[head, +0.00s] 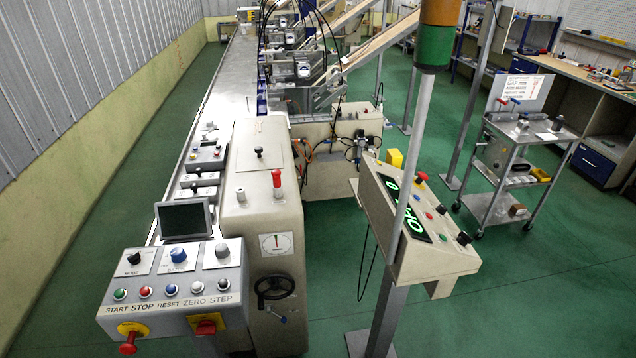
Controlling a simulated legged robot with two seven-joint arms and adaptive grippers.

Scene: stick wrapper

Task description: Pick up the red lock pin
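A red upright pin or knob (276,179) stands on the flat top of the beige machine housing (252,215), near its right edge. It looks like the lock pin, but a small red-tipped piece (515,101) also shows on the grey trolley at the right. At this size I cannot tell more about that piece. A grey knob (241,195) stands to the left of the red pin, and a black-topped knob (259,153) stands behind it. Neither of my grippers is in view.
A control panel (172,285) with buttons and a red stop knob (128,343) is at the front left. A slanted console (425,230) and a post (405,150) stand right of the housing. The trolley (519,150) is farther right. Green floor between them is clear.

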